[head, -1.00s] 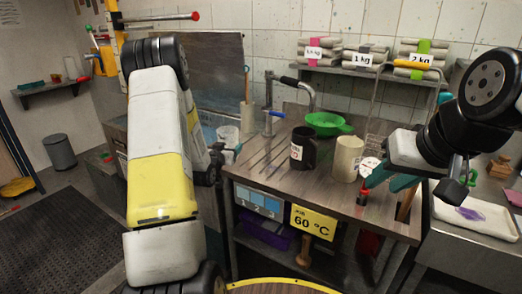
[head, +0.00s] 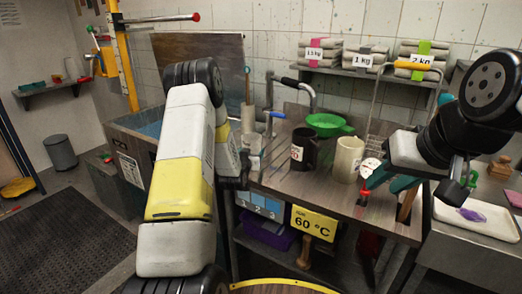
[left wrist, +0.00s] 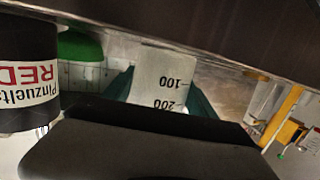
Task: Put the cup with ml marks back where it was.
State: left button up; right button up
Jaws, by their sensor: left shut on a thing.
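The cup with ml marks (left wrist: 160,76) is pale, with black 100 and 200 marks that read upside down in the left wrist view. My left gripper (left wrist: 160,98) is shut on it, a teal finger on each side. In the head view my left arm hides most of this gripper and the cup, near the bench's left end. My right gripper (head: 374,180) has teal fingers and hangs over the right part of the bench; I cannot tell how far apart they are.
The labelled mug (left wrist: 28,75) is close in the left wrist view. A sink (head: 150,130) lies left of the bench.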

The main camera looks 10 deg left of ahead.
pick_arm(q)
jog(key=shift+f, duration=0.15)
jog(key=o, duration=1.7)
jog(key=s, duration=0.4)
jog(key=s+r, duration=0.1)
jog(key=s, duration=0.2)
jog(key=s+r, duration=0.1)
jog(key=s, duration=0.3)
jog(key=shift+s, duration=0.3)
jog(key=s+d+r+g, duration=0.2)
jog(key=s+r, duration=0.2)
jog(key=r, duration=0.3)
jog(key=s+d+r+g, duration=0.2)
jog(key=s+r+g, duration=0.15)
jog(key=r, duration=0.45)
jog(key=s+d+r+g+h, duration=0.1)
jog(key=s+d+r+g, duration=0.1)
jog(key=s, duration=1)
jog(key=s+d+r+g+h, duration=0.1)
jog(key=s+d+r+g, duration=0.1)
jog(key=s, duration=1.1)
jog(key=shift+r+m, duration=0.3)
jog(key=shift+r, duration=0.55)
